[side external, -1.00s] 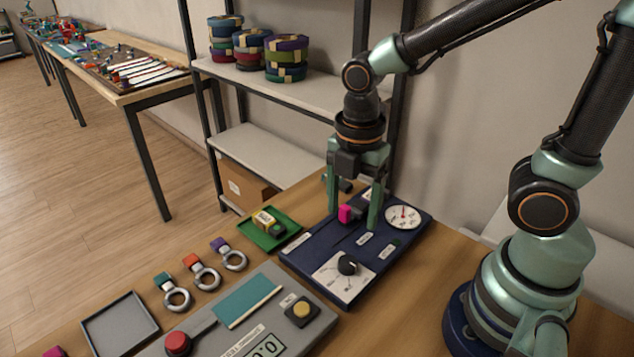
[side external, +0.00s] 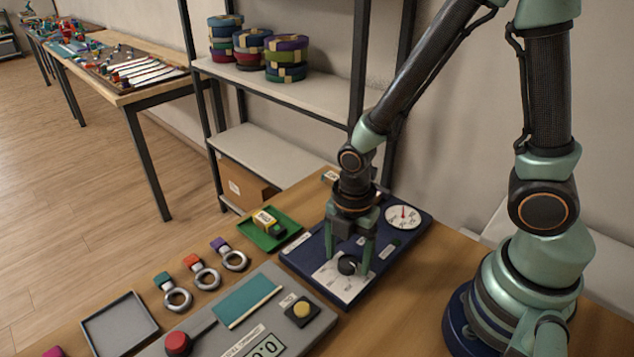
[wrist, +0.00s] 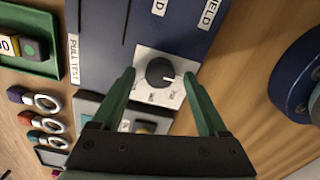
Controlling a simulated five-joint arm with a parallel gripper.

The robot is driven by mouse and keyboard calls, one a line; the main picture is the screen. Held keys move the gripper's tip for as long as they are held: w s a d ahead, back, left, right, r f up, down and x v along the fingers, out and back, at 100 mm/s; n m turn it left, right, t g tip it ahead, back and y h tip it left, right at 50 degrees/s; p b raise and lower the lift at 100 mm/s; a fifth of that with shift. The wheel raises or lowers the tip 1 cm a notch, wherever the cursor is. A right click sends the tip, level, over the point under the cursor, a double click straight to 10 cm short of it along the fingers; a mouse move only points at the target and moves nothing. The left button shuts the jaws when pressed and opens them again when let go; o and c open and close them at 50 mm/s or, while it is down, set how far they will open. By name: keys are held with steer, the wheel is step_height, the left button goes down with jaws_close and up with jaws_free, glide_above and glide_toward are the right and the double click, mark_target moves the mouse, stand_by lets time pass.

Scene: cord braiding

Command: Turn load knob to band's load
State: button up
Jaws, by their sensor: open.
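The load knob (side external: 347,264) is a round black knob with a white pointer mark on a white dial plate (side external: 330,282). The plate sits on the near end of the dark blue test panel (side external: 305,262). In the wrist view the knob (wrist: 159,72) lies between my fingertips, its mark pointing right. My gripper (side external: 347,258) is open and points down over the plate, one finger on each side of the knob. In the wrist view my gripper (wrist: 162,75) shows clear gaps to the knob. The band (side external: 267,225), a small yellow-labelled piece, appears to be in the green tray (side external: 284,238).
A round gauge (side external: 403,216) with a red needle is at the panel's far end. A grey console (side external: 210,335) with a red knob (side external: 177,343) and yellow button (side external: 302,309) stands nearer. Several metal rings with coloured tags (side external: 206,278) lie to the left.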

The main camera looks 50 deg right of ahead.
steer(key=shift+f, duration=0.25)
steer(key=shift+c, duration=0.3)
jaws_close()
